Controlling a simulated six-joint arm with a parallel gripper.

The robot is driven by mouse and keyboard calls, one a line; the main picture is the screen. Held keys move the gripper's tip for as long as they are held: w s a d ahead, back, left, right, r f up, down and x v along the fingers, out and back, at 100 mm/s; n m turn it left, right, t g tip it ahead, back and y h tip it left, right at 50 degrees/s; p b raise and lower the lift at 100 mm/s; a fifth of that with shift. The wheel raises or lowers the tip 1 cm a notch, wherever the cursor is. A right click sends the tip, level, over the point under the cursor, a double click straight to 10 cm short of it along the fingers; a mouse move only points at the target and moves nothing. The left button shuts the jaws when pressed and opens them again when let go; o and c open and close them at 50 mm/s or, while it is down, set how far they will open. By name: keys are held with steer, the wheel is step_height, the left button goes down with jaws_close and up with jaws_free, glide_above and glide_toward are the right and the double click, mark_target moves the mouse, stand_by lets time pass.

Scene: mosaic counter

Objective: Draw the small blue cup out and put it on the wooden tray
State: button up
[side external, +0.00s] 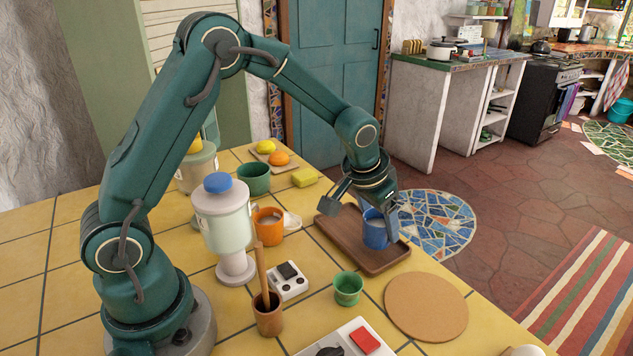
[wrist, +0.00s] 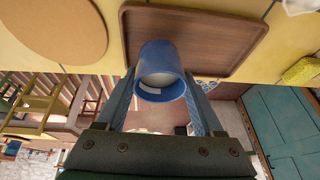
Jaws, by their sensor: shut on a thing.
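The small blue cup (side external: 376,232) is upright over the wooden tray (side external: 334,229), near the tray's right side. My gripper (side external: 378,213) is shut on the cup, with one finger on each side of it. In the wrist view the blue cup (wrist: 161,62) sits between the two fingers of my gripper (wrist: 160,82), against the brown wooden tray (wrist: 222,38). The cup's mouth shows a pale inside. I cannot tell whether its base touches the tray. The rest of the tray is bare.
An orange mug (side external: 267,227) stands left of the tray, and a small green cup (side external: 348,289) stands in front of it. A round cork mat (side external: 427,306) lies at the front right. A yellow sponge (side external: 305,177) and a dark green bowl (side external: 254,179) are behind.

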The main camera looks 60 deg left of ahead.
steer(key=shift+f, duration=0.95)
stand_by(0.8)
steer(key=o, duration=1.6)
steer(key=shift+c, duration=0.2)
steer(key=shift+r, duration=0.1)
steer(key=shift+r, duration=3.4)
